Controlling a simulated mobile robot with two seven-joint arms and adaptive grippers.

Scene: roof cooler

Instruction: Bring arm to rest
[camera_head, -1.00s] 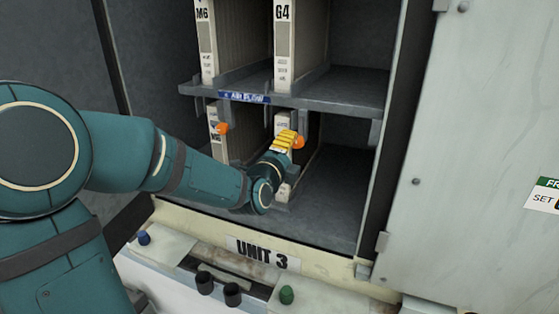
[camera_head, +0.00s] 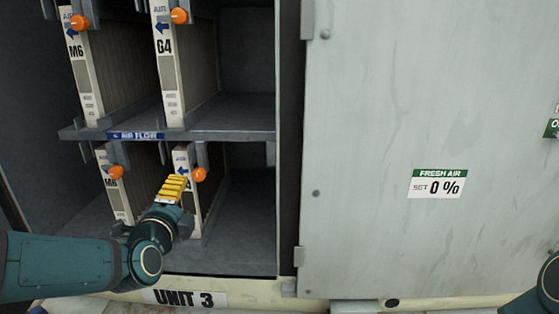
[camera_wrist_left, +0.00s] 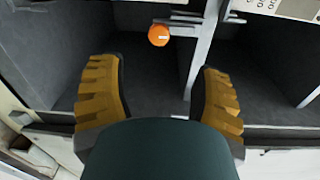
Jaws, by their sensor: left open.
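My left gripper (camera_head: 173,188), with yellow ridged fingers, is in front of the lower shelf of the open cabinet. It shows beside the lower right filter (camera_head: 182,160), just left of and below that filter's orange knob (camera_head: 199,174). In the left wrist view the two fingers (camera_wrist_left: 160,95) stand wide apart with nothing between them. An orange knob (camera_wrist_left: 159,35) shows beyond them. My left arm comes in from the lower left and hides part of the cabinet's lower edge. My right gripper is not in view.
A lower M6 filter (camera_head: 114,190) and upper M6 (camera_head: 82,70) and G4 (camera_head: 170,70) filters stand in the cabinet. A shelf (camera_head: 235,120) divides it. The lower right compartment floor is bare. A grey panel (camera_head: 390,90) with a FRESH AIR sign (camera_head: 436,184) stands at right.

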